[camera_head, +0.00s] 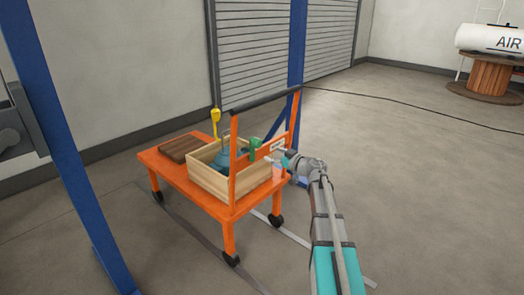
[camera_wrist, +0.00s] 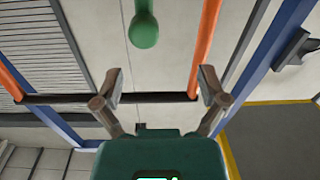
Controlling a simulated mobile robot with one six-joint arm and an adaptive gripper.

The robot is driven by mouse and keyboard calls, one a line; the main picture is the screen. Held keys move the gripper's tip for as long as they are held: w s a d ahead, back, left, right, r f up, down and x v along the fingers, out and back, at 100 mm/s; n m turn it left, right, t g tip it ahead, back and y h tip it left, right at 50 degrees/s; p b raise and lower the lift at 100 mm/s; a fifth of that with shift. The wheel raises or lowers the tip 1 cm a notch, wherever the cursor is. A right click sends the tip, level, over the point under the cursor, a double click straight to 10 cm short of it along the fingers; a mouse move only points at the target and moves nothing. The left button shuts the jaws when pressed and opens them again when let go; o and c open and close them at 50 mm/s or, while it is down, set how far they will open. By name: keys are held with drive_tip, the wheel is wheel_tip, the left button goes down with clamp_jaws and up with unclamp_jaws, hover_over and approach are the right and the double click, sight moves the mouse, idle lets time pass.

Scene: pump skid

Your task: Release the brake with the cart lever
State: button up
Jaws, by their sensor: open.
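The orange cart (camera_head: 190,183) stands on the floor, with an upright orange frame and a dark push bar (camera_head: 265,100). A green lever (camera_head: 255,144) shows at the frame near a small white label (camera_head: 278,145). In the wrist view a green rounded handle (camera_wrist: 143,30), apparently this lever, is at the top, beyond my fingertips. My gripper (camera_wrist: 158,82) is open and empty, its fingers spread apart. In the head view my gripper (camera_head: 277,160) is just right of the green lever, with a gap. The lever's lower mount is hard to make out.
A wooden crate (camera_head: 205,178) holding a blue-grey object sits on the cart, beside brown boards (camera_head: 185,147). A yellow-topped upright piece (camera_head: 215,116) is behind it. Blue posts (camera_head: 70,150) stand left and behind. The floor at right is mostly open, crossed by a cable.

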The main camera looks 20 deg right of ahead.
drive_tip(key=v, duration=0.6)
drive_tip(key=shift+s, duration=0.2)
drive_tip(key=shift+d, duration=0.1)
